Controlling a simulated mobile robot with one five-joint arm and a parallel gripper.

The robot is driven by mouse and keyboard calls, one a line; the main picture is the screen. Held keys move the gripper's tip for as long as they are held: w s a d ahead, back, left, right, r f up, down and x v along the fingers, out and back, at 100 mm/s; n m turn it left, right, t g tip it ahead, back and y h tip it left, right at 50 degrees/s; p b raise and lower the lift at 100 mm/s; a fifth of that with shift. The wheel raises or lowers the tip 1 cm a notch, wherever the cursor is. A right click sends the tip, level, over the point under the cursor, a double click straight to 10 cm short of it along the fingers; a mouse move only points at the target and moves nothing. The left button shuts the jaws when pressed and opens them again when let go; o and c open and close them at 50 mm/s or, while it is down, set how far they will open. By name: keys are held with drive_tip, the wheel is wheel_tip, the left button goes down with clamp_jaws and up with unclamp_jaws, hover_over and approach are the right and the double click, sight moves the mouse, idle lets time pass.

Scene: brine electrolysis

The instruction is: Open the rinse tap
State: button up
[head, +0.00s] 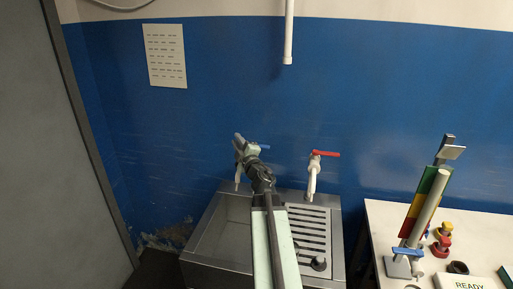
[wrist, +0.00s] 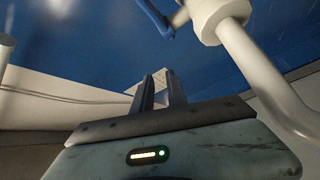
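Two white wall taps stand over the metal sink. One has a blue lever (head: 262,147), the other a red lever (head: 325,154). No label shows which is the rinse tap. My gripper (head: 239,142) is at the blue-levered tap and partly hides it. In the wrist view, my gripper's fingers (wrist: 161,90) stand a little apart with nothing between them. The white tap body (wrist: 220,14) is at upper right there. Its blue lever (wrist: 154,16) is at the top, apart from the fingers. The lever shows no contact with my gripper.
The metal sink (head: 212,228) has a basin at left and a slatted drainer (head: 308,235) at right. A white bench (head: 386,216) with a coloured column (head: 424,208) and red knobs stands further right. A grey panel (head: 70,150) is at left. A notice (head: 166,56) hangs on the wall.

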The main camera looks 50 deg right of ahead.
sight(262, 147)
drive_tip(key=s+d+f+n+y, duration=0.1)
drive_tip(key=s+d+n, duration=0.1)
drive_tip(key=s, duration=0.1)
drive_tip(key=s+d+f+n+y, duration=0.1)
drive_tip(key=s+d+n, duration=0.1)
drive_tip(key=s+d, duration=0.1)
drive_tip(key=s+d+f+n+y, duration=0.1)
drive_tip(key=s+d+f+n, duration=0.1)
drive_tip(key=shift+s+d+f+g, duration=0.1)
drive_tip(key=shift+s+d+g, duration=0.2)
drive_tip(key=shift+s+g, duration=0.1)
drive_tip(key=x, duration=0.7)
drive_tip(key=shift+w+d, duration=0.3)
drive_tip(key=shift+d, duration=0.05)
clamp_jaws()
drive_tip(key=shift+a+f, duration=0.1)
